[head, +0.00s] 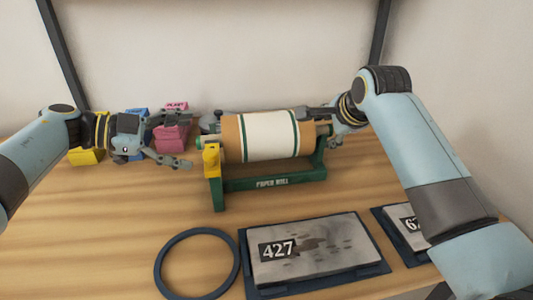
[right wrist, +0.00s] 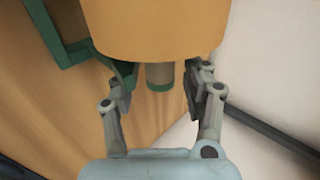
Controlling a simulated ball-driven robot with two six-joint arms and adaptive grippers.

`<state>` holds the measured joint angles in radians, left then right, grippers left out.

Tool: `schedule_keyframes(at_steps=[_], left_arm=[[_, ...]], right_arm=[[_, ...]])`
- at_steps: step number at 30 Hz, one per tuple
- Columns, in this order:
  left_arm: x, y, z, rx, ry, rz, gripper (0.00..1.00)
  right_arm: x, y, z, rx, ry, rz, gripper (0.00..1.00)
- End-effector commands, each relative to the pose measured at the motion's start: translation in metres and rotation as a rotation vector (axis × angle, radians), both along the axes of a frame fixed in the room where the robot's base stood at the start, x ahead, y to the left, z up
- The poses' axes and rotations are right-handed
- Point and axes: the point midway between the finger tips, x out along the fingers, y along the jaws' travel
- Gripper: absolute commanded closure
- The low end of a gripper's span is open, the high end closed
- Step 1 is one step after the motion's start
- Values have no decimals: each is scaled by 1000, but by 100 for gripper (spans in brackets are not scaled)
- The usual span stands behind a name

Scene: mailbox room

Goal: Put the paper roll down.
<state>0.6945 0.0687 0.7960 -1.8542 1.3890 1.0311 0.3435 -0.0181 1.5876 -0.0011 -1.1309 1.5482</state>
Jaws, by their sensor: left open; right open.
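The paper roll (head: 267,137) lies level in its green stand (head: 267,183), an orange-brown roll with a white band edged in green. Its right core end (right wrist: 159,75) shows in the right wrist view between the fingers of my right gripper (right wrist: 165,88), with gaps on both sides. In the head view my right gripper (head: 337,123) is at the roll's right end, partly hidden by its own arm. My left gripper (head: 178,142) is open and empty, left of the roll and apart from it. A yellow part (head: 211,158) is at the stand's left post.
Yellow (head: 86,156), blue and pink (head: 172,138) boxes stand behind my left gripper. A dark ring (head: 197,263) and a plate marked 427 (head: 310,250) lie in front, with another numbered plate (head: 408,225) at right. The wooden table (head: 120,220) is clear at front left.

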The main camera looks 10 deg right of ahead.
Motion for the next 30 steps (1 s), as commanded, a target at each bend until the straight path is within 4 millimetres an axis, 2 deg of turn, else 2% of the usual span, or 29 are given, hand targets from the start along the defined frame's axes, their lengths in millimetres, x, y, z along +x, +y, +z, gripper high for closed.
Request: schedule_keyframes(at_steps=[3, 10, 15, 23, 30], left_arm=[[-5, 28, 9, 4, -2, 2, 9], [-14, 69, 25, 3, 0, 1, 9], [-17, 82, 30, 1, 1, 1, 9], [-17, 84, 31, 0, 1, 0, 9], [-17, 84, 31, 0, 1, 0, 9]], right_arm=[[0, 0, 0, 0, 0, 0, 51], [0, 0, 0, 0, 0, 0, 51], [0, 0, 0, 0, 0, 0, 51], [0, 0, 0, 0, 0, 0, 51], [0, 0, 0, 0, 0, 0, 22]])
